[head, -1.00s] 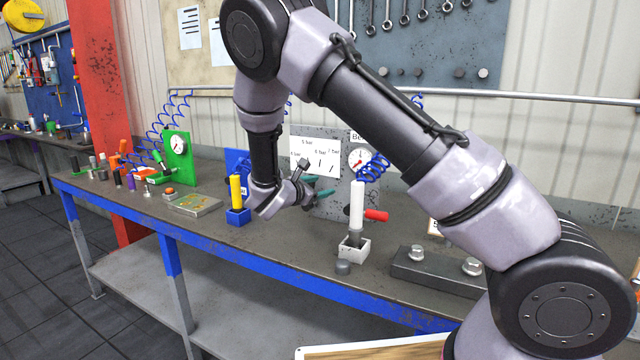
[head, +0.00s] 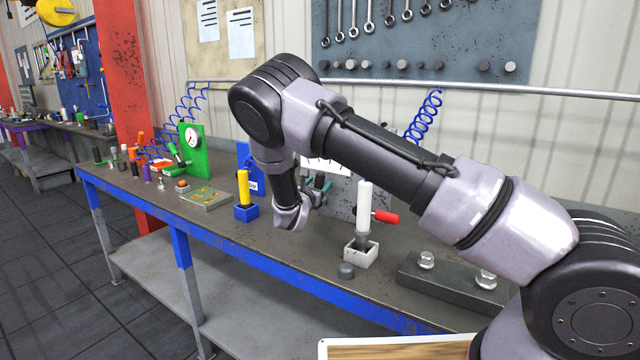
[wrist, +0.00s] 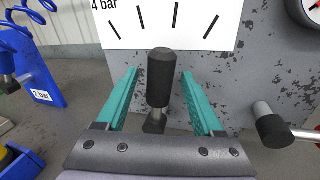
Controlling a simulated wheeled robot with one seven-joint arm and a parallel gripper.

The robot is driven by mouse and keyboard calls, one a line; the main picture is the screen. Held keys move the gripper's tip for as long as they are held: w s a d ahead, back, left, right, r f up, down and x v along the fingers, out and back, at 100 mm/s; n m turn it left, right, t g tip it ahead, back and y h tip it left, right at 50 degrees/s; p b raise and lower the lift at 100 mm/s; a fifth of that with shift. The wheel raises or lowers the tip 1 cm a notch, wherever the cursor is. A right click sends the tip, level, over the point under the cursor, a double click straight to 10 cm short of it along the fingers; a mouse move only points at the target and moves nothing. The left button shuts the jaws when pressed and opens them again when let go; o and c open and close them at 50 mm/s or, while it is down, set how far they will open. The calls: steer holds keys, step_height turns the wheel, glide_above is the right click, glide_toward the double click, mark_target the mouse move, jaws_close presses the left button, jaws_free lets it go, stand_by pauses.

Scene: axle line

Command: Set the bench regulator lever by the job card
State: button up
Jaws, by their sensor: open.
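The bench regulator is a grey speckled panel (wrist: 215,98) with a white scale plate (wrist: 185,22) bearing black tick marks and a "4 bar" label. Its lever (wrist: 160,78) has a black cylindrical grip and points up toward the wrist camera. My gripper (wrist: 160,88) is open, with one green finger on each side of the grip and visible gaps on both sides. In the head view, my gripper (head: 318,183) is at the panel (head: 341,208), partly hidden by my arm. The lever is not clear there. I see no readable job card.
A gauge (wrist: 309,10) and a metal rod with a black end (wrist: 273,130) are right of the lever. A blue panel labelled "2 bar" (wrist: 40,85) stands left. A yellow-handled tool (head: 243,188), a white-handled tool (head: 364,208) and a bolted block (head: 452,275) stand on the bench (head: 300,262).

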steer(key=shift+x, duration=0.8)
jaws_close()
stand_by(0.9)
